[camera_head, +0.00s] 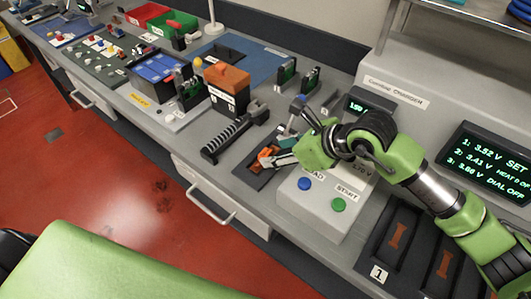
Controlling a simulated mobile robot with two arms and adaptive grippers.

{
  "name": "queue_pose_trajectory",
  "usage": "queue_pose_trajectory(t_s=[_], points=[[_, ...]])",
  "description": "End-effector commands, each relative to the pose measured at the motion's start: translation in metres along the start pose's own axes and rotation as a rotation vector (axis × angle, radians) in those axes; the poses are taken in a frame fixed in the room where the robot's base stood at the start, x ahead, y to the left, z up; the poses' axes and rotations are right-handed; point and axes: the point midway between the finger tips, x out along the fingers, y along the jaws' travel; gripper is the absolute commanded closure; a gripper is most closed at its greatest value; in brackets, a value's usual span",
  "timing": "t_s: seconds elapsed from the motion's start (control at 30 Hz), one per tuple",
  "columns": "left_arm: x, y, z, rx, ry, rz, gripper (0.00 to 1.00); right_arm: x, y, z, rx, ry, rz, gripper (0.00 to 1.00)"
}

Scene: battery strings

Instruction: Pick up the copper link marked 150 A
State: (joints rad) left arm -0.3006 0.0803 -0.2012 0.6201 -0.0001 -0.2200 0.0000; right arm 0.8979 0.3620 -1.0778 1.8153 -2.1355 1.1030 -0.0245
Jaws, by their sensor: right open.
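An orange-copper piece (266,156) lies in a dark tray (246,172) on the bench, left of the white button box. My right gripper (278,158) is open with its fingers at this piece, partly covering it; I cannot tell whether they touch it. Two copper-coloured links, one on the left (397,236) and one on the right (445,264), lie in dark slots at the lower right, beside a tag reading 1. No 150 A marking is legible on any of these. My left gripper is not in view.
The white box (322,207) with blue and green buttons stands under my right forearm. A black ribbed bar (232,138) and a black block with an orange top (227,85) stand to the left. A charger with green displays (490,163) is at the right.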

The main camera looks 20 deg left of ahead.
Motion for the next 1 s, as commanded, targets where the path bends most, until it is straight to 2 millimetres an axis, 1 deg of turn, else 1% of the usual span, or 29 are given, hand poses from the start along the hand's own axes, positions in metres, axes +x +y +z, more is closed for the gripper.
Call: queue_pose_trajectory(t_s=[0.03, 0.1, 0.23, 0.33, 0.5, 0.53, 0.57, 0.6, 0.67, 0.7, 1.0], points=[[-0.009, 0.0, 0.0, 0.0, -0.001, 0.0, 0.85, 0.006, 0.002, 0.005, 0.002, 0.001, 0.004, 0.56], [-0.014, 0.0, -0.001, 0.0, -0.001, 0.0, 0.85, 0.017, 0.003, 0.007, 0.0, 0.001, 0.003, 0.56], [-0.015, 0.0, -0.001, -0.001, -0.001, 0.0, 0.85, 0.033, 0.003, 0.004, 0.001, 0.0, 0.003, 0.56], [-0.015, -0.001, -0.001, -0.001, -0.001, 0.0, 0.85, 0.037, 0.002, 0.004, -0.001, 0.0, 0.001, 0.56], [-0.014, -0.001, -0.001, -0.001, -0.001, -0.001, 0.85, 0.038, 0.002, 0.003, -0.002, -0.001, 0.001, 0.56], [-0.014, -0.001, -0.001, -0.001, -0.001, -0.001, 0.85, 0.038, 0.002, 0.003, -0.001, -0.001, 0.001, 0.58], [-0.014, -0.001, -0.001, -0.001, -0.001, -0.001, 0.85, 0.038, 0.002, 0.003, -0.001, -0.001, 0.001, 0.66], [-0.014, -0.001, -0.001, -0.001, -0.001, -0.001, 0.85, 0.038, 0.002, 0.004, -0.001, -0.001, 0.001, 0.76], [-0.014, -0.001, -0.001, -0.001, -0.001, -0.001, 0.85, 0.037, 0.002, 0.004, -0.001, -0.001, 0.001, 0.92], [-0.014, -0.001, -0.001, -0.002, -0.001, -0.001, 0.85, 0.037, 0.002, 0.004, -0.001, -0.001, 0.001, 0.98], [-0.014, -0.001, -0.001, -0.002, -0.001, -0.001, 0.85, 0.037, 0.002, 0.004, -0.001, -0.002, 0.001, 0.98]])
